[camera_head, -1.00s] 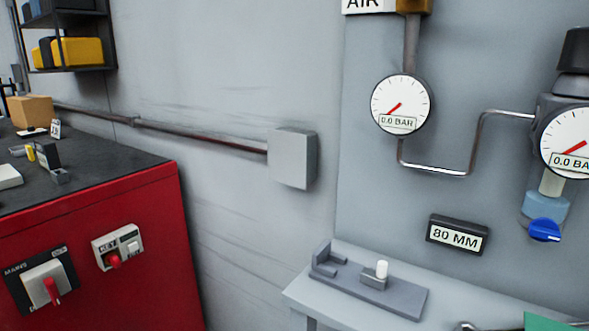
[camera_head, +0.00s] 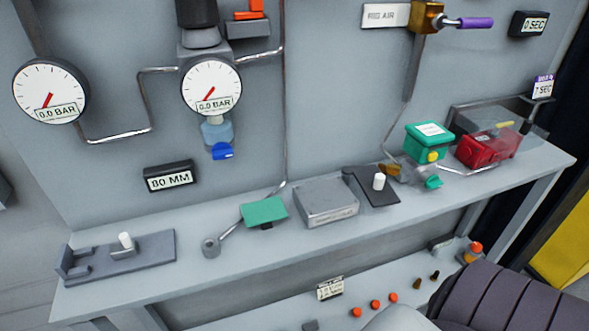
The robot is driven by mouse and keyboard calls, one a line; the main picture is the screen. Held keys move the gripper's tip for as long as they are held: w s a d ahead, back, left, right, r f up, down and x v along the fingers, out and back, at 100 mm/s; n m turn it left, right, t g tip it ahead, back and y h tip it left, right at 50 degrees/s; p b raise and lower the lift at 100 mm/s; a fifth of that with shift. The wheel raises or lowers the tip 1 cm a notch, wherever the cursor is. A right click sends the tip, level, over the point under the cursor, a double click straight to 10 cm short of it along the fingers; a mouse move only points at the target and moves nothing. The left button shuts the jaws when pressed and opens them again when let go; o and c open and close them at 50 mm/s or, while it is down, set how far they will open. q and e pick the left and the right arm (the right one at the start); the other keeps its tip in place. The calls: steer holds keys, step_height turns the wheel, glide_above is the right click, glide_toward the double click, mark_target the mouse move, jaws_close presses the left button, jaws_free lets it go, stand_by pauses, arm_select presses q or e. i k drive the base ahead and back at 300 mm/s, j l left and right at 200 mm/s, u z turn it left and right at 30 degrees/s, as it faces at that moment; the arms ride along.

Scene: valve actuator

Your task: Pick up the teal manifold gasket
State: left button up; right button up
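No part is labelled as the manifold gasket. A flat teal-green plate (camera_head: 264,211) lies tilted on a small dark support on the shelf, left of a grey metal block (camera_head: 327,202). A small teal piece (camera_head: 433,182) sits at the foot of a green box-shaped unit (camera_head: 428,141) further right. I cannot tell for sure which of these is the gasket. Neither of my grippers is in view. A dark ribbed part and a light rounded part, seemingly of my own arm, fill the bottom right corner.
The grey shelf (camera_head: 215,280) carries a fixture with a white pin (camera_head: 126,241), a dark plate with a white pin (camera_head: 379,182) and a red part (camera_head: 478,150). Gauges and pipes are on the wall above. A lower shelf holds several orange caps (camera_head: 375,305).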

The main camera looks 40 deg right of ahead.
mark_target(271, 209)
steer(key=z, duration=1)
